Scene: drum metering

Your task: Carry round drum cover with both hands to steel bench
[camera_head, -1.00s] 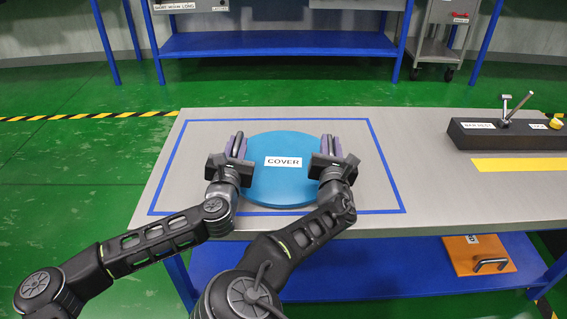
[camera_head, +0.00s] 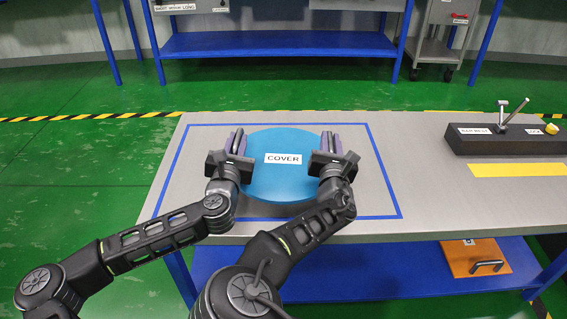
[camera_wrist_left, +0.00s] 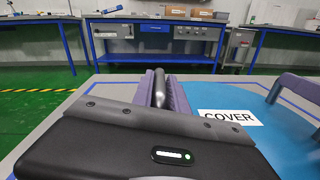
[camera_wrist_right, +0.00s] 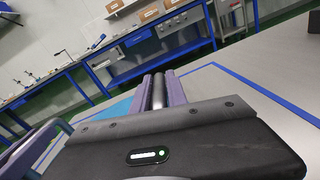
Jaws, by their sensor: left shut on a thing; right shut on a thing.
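The round drum cover (camera_head: 283,180) is a blue disc with a white COVER label, over the blue-taped rectangle of the grey bench (camera_head: 417,190). It lies level; whether a gap separates it from the bench is hard to tell. My left gripper (camera_head: 237,143) is shut on a handle at its left side. The dark bar between the fingers shows in the left wrist view (camera_wrist_left: 159,90). My right gripper (camera_head: 331,142) is shut on a handle at its right side, also seen in the right wrist view (camera_wrist_right: 158,92). The cover's near edge is partly behind my wrists.
A black box (camera_head: 490,143) with levers and a yellow knob stands on the bench's right part, behind a yellow strip (camera_head: 520,170). An orange panel (camera_head: 470,262) lies on the blue lower shelf. Blue-framed tables (camera_head: 280,42) stand at the back, beyond open green floor.

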